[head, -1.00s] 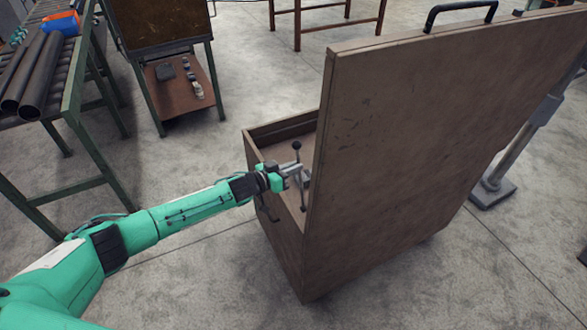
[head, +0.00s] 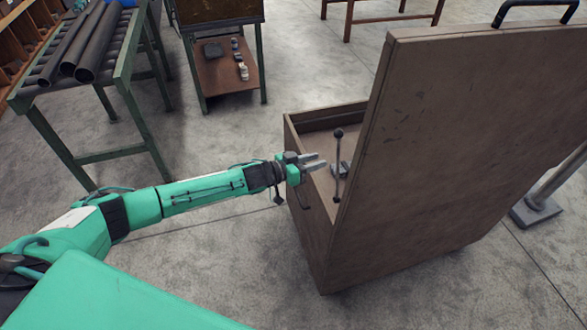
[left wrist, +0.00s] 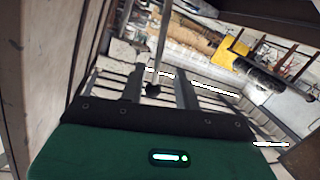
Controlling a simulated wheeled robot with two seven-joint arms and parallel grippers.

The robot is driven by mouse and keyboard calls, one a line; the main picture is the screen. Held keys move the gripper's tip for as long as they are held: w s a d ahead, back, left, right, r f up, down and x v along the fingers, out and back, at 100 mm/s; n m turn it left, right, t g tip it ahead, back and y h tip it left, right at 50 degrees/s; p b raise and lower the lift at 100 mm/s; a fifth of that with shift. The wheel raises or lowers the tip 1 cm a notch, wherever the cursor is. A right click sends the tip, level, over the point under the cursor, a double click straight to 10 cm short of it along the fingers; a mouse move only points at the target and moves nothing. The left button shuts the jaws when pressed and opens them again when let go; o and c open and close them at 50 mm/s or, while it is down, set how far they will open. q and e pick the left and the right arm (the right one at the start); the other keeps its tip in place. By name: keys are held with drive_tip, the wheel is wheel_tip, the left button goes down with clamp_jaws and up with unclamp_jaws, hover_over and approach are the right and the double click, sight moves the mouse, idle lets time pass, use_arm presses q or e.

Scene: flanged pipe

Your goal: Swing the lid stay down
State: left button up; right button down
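The lid stay (head: 337,168) is a thin dark rod with a ball knob on top. It stands nearly upright inside the brown chest (head: 315,245), close to the raised lid (head: 440,140). My left gripper (head: 322,161) is just left of the rod in the head view, over the chest's near-left wall, its fingers pointing at the rod with a small gap. In the left wrist view its two fingers (left wrist: 159,88) are spread with nothing gripped. My right gripper is not in view.
A roller table (head: 90,75) with dark pipes stands at the left. A small cabinet with a lower shelf (head: 225,75) stands at the back. A grey post on a foot (head: 535,210) is right of the chest. Floor between them is clear.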

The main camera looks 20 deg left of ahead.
use_arm(q)
drive_tip(key=b+v, duration=0.1)
drive_tip(key=v, duration=0.6)
drive_tip(key=shift+s+a, duration=0.2)
